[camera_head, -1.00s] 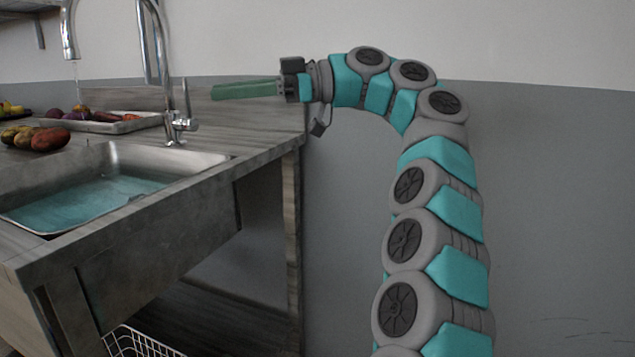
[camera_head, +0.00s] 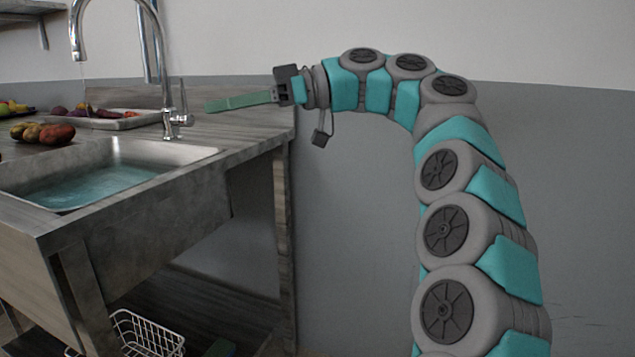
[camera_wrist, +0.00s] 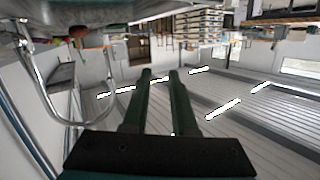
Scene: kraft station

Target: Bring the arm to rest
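My gripper (camera_head: 208,106) is at the end of my arched grey and teal arm in the head view. Its green fingers point left, above the right end of the counter and right of the faucet. From the side they overlap into one. In the wrist view, which appears upside down, the two dark green fingers of my gripper (camera_wrist: 159,76) stand apart with clear space between them. Nothing is held there.
The grey counter (camera_head: 252,137) holds a sink (camera_head: 180,156) with bluish water. A chrome faucet (camera_head: 172,118) stands behind it. A tray (camera_head: 145,118) and several fruits or vegetables (camera_head: 55,134) lie further left. A white wire basket (camera_head: 150,335) is below. The wall area at right is clear.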

